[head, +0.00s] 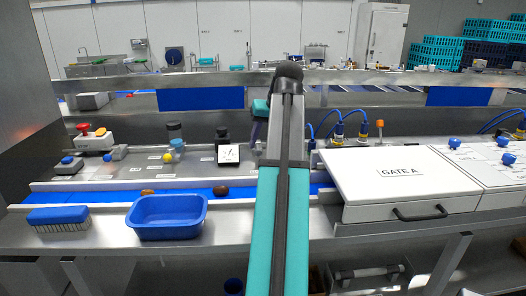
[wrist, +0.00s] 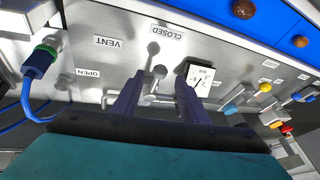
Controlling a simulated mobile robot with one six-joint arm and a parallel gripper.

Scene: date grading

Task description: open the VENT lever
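The VENT lever (wrist: 154,49) shows in the wrist view as a grey knob on the metal panel (wrist: 110,62), close to the CLOSED label (wrist: 167,33). The VENT label (wrist: 107,42) and the OPEN label (wrist: 88,73) lie to its left. My gripper (wrist: 157,82) is open, its two dark fingers apart, with a round grey part of the panel showing between the tips. The fingers appear just short of the knob; I cannot tell whether they touch anything. In the head view my arm hides the lever and most of the gripper.
A black device with a white card (wrist: 200,78) stands close beside the right finger. A blue connector with a cable (wrist: 38,62) is at the left.

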